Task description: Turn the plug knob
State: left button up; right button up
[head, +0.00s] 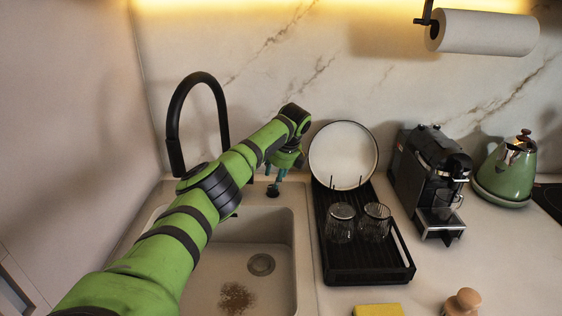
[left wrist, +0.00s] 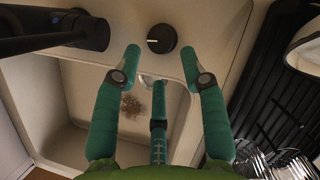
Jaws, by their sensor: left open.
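The plug knob (left wrist: 161,38) is a round black knob with a white mark on the sink's back ledge, seen in the left wrist view. In the head view the knob (head: 273,191) is a small dark spot just below my gripper. My left gripper (head: 277,179) hangs over it, fingers pointing down. In the left wrist view the gripper (left wrist: 160,62) is open and empty, with its two outer teal fingertips either side of and short of the knob and a third finger below. I cannot tell whether any finger touches it. My right gripper is not in view.
A black faucet (head: 174,145) stands left of the gripper. The sink (head: 285,250) has a drain (head: 261,264) and brown grounds (head: 236,298). A black rack (head: 345,265) with a plate (head: 343,155) and glasses stands right. A coffee machine (head: 430,170) and green kettle (head: 508,170) are farther right.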

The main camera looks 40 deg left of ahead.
pick_arm(q)
jog(key=v, duration=0.6)
jog(key=shift+r, duration=0.25)
